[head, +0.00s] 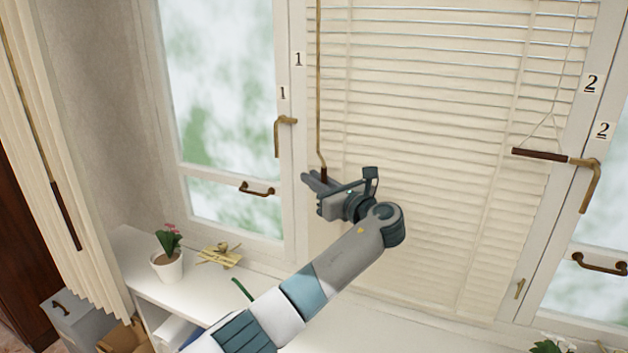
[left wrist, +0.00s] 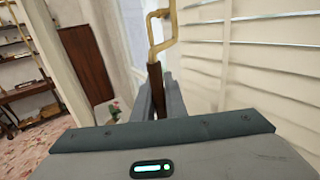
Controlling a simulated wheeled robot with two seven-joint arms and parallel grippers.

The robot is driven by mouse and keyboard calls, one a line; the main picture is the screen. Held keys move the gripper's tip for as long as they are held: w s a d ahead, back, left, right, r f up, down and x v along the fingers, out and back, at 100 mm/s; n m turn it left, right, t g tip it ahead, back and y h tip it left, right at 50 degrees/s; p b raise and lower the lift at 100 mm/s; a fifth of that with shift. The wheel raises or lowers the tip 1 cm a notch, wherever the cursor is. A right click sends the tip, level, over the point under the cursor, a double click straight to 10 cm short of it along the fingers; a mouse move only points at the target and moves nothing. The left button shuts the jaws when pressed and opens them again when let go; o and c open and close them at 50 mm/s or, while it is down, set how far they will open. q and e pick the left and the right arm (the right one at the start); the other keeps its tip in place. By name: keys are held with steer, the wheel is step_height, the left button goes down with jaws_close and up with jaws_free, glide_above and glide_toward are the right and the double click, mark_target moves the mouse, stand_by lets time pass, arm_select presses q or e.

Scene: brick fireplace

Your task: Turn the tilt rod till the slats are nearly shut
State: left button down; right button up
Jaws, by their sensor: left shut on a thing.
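The tilt rod (head: 319,90) hangs in front of the left edge of the white slatted blind (head: 430,150). It is a thin brass rod with a cranked lower end and a dark brown handle. My left gripper (head: 313,181) is shut on the brown handle of the rod. In the left wrist view the handle (left wrist: 155,85) stands between the fingers, with the brass crank (left wrist: 161,35) above it. The slats look mostly closed, with thin bright gaps between some upper ones. My right gripper is not in view.
A brown pull bar (head: 540,154) on cords hangs at the blind's right, near a brass window handle (head: 590,180). Another brass handle (head: 280,135) is on the left window.

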arm_select(q)
steer(key=c, duration=1.8)
jaws_free()
steer(key=b+v, duration=0.6)
steer(key=v, duration=1.1)
steer(key=shift+s, duration=0.15)
steer(key=shift+d, duration=0.1)
